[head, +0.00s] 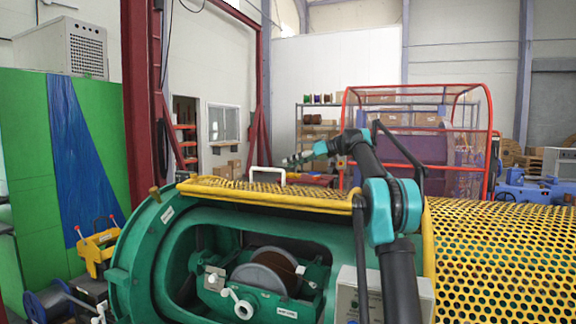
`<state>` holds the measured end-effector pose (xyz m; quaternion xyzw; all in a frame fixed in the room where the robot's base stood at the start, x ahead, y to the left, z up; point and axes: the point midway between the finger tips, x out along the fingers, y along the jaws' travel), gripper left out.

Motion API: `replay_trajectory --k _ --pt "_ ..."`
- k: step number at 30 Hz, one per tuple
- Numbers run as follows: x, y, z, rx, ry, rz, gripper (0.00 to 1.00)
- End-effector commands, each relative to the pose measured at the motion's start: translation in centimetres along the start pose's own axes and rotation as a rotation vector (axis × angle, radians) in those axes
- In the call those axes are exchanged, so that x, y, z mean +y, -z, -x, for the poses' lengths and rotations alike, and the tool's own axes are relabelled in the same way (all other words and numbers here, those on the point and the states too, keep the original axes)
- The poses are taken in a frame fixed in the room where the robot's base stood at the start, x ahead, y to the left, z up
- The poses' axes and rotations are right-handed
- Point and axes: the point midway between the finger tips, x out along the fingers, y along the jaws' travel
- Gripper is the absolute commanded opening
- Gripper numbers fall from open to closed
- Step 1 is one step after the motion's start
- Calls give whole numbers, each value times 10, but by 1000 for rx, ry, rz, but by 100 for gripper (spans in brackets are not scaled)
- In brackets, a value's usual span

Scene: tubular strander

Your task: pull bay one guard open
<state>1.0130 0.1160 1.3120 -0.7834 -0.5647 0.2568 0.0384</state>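A yellow perforated guard (300,194) lies along the top of the green machine housing, above an open bay. A white handle (268,170) stands up from it. The bay below is uncovered, and a grey-and-brown spool (268,275) in a green cradle shows inside. My gripper (292,161) is small and dark at the end of my arm, above and just right of the handle in the picture. I see no clear contact between them. I cannot tell its depth relative to the handle or whether its fingers are apart.
A second yellow perforated guard (505,250) covers the housing at right. A grey control box (350,300) stands in front of the housing, partly behind my arm. A red-framed cage (420,89) stands behind. A yellow tool stand (97,250) is at left.

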Motion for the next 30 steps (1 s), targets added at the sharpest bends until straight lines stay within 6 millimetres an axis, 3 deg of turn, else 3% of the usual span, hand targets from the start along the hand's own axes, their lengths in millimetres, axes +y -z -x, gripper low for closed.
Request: replay_trajectory --k 30 --pt "6 0 65 1 -1 -1 36"
